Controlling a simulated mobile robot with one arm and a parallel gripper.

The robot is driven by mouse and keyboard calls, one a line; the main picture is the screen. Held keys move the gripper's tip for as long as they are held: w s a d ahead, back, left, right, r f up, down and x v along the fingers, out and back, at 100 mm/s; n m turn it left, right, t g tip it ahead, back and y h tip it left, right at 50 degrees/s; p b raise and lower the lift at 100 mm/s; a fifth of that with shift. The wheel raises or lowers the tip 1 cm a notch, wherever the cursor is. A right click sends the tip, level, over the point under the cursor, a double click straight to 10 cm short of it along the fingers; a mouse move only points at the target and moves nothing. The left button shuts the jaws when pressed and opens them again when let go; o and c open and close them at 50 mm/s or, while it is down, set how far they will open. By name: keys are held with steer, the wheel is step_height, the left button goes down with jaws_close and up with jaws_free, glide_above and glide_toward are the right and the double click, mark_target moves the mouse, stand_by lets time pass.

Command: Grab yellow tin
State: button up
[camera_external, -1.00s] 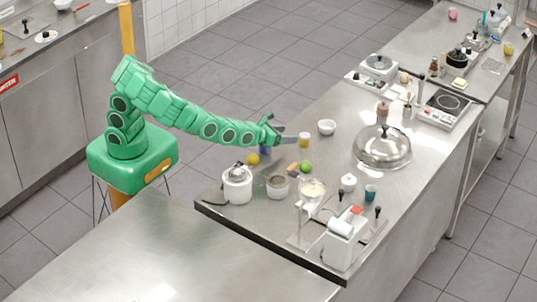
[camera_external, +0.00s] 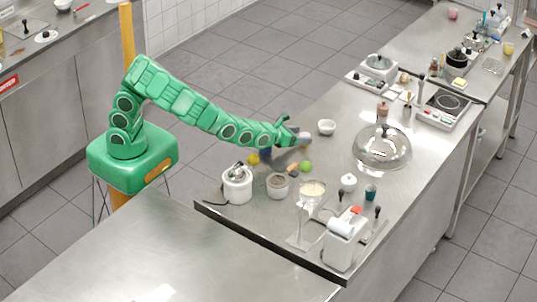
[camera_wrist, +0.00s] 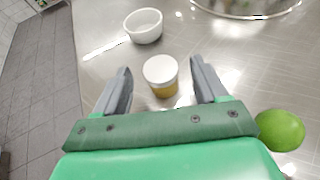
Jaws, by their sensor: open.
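The yellow tin (camera_wrist: 162,87) has a white lid and stands upright on the steel counter in the wrist view. My gripper (camera_wrist: 162,82) is open, with one grey finger on each side of the tin and a visible gap to both. I cannot tell from this view how far the fingers reach down beside it.
A white bowl (camera_wrist: 143,25) stands beyond the tin and a green lime (camera_wrist: 281,130) lies to the right.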

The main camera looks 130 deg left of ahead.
steer(key=a+f, duration=0.1)
steer(key=w+a+f, duration=0.1)
steer(key=shift+a+f, duration=0.15)
steer(key=shift+a, duration=0.2)
steer(key=shift+w+a+f, duration=0.25)
steer(key=shift+a, duration=0.4)
steer(key=c, duration=1.1)
steer(key=shift+o, duration=0.2)
